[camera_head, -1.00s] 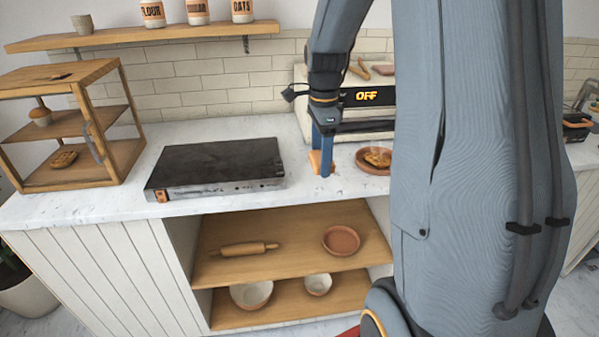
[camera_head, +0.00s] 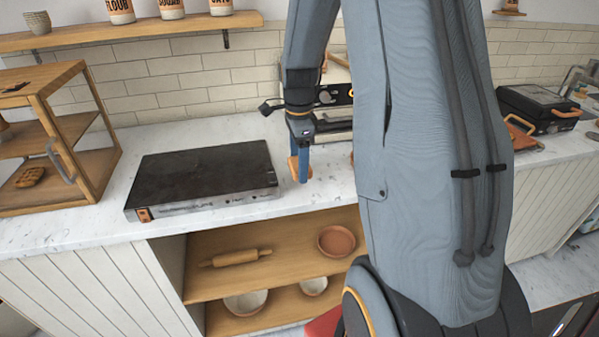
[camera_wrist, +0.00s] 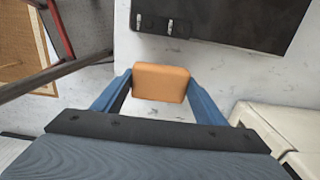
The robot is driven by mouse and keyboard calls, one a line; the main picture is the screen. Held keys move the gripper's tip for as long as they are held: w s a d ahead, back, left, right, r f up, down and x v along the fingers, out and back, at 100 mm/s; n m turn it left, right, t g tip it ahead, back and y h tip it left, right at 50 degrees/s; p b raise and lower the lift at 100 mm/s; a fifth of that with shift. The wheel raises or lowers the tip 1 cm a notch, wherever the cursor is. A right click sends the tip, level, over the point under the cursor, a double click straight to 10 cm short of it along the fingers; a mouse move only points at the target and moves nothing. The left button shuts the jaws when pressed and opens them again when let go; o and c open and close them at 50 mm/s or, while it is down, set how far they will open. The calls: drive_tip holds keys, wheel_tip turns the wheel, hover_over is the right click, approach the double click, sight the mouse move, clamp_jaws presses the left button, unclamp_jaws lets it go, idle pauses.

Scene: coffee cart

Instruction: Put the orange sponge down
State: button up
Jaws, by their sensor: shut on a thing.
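The orange sponge (camera_wrist: 161,82) is held between the two blue fingers of my gripper (camera_wrist: 160,88) in the wrist view. In the head view my gripper (camera_head: 300,166) points down over the white marble counter, just right of the black flat-topped appliance. The sponge shows there as a small orange patch (camera_head: 293,168), partly hidden by a blue finger. I cannot tell whether its underside touches the counter.
The black flat-topped appliance (camera_head: 203,173) sits on the counter (camera_head: 110,213) left of my gripper. A wooden display case (camera_head: 95,160) stands at the far left. My arm hides part of the counter to the right. Below are shelves with a rolling pin (camera_head: 236,258) and bowls.

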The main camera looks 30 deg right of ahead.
drive_tip(key=shift+f+p, duration=0.5)
drive_tip(key=shift+f, duration=1.5)
drive_tip(key=o, duration=1)
drive_tip(key=shift+f, duration=0.1)
drive_tip(key=shift+o, duration=0.2)
